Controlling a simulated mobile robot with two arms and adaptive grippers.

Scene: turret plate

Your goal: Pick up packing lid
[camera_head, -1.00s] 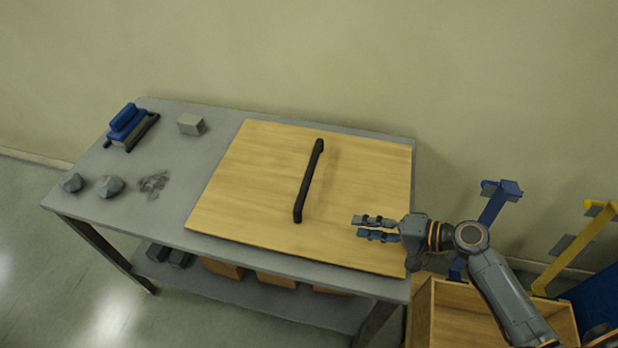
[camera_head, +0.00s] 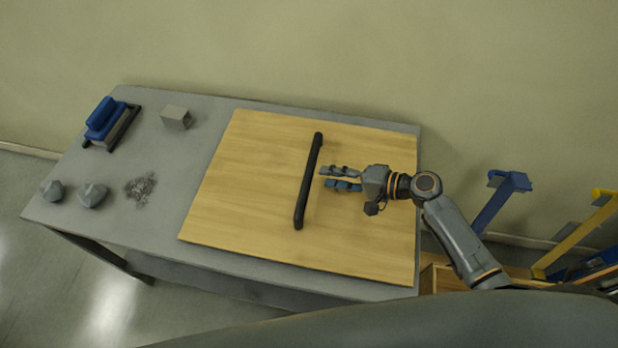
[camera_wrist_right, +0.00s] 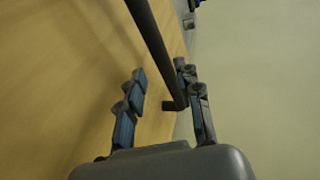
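The packing lid (camera_head: 245,170) is a flat square wooden board with a long black bar handle (camera_head: 309,180), lying on the grey table. The lid (camera_wrist_right: 60,70) and its handle (camera_wrist_right: 153,45) also show in the right wrist view. My right gripper (camera_head: 323,178) is over the lid, just right of the handle's middle, its fingers pointing at the bar. In the right wrist view the fingers of the right gripper (camera_wrist_right: 160,85) are apart, with the handle lying ahead between them, not gripped. My left gripper is not in view.
A blue-topped tool (camera_head: 108,122), a grey block (camera_head: 176,118), two grey stones (camera_head: 92,195) and a small pile of grey bits (camera_head: 140,188) are on the table's left part. Blue (camera_head: 500,200) and yellow (camera_head: 580,235) stands and a wooden crate (camera_head: 432,278) are at right.

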